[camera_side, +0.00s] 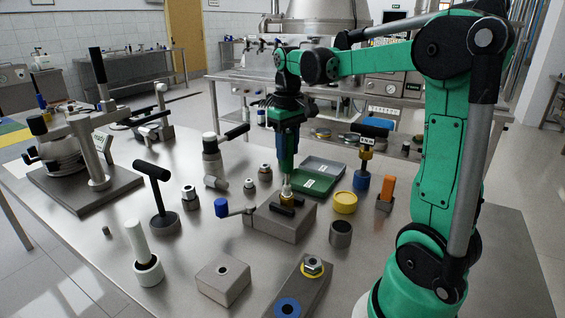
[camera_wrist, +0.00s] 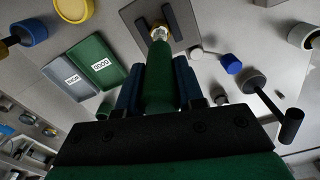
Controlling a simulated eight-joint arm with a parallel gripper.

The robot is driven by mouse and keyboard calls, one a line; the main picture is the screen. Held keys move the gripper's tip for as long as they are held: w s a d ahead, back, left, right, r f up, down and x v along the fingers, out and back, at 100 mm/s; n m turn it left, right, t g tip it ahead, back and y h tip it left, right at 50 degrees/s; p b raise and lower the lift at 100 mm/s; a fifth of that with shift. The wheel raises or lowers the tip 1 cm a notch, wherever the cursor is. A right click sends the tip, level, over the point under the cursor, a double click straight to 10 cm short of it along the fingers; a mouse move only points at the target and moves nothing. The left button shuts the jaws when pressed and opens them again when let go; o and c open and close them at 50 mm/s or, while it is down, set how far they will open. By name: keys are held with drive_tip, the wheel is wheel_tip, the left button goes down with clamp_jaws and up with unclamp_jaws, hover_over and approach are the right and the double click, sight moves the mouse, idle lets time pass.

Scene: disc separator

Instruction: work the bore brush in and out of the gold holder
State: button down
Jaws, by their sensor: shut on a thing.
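The bore brush (camera_wrist: 158,85) has a green handle and stands about upright in my gripper (camera_side: 286,152). The gripper's blue fingers are shut on the handle, one on each side in the wrist view. The gold holder (camera_side: 287,200) sits on a grey metal block (camera_side: 270,221) with black clamp bars beside it. The brush's pale lower end (camera_side: 287,185) is right at the holder's mouth, in line with it. The holder also shows in the wrist view (camera_wrist: 158,33) beyond the handle. How deep the brush sits in the holder cannot be told.
A green tray (camera_side: 312,183) and a grey tray (camera_side: 323,166) lie behind the block. A yellow cup (camera_side: 344,202) and a dark grey cup (camera_side: 341,234) stand to its right. A blue-ended crank (camera_side: 222,207) juts left. Several tools and fittings stand around.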

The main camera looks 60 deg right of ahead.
drive_tip(key=shift+r, duration=0.9)
idle(0.4)
drive_tip(key=shift+f, duration=0.95)
drive_tip(key=shift+r, duration=0.95)
drive_tip(key=shift+f, duration=0.95)
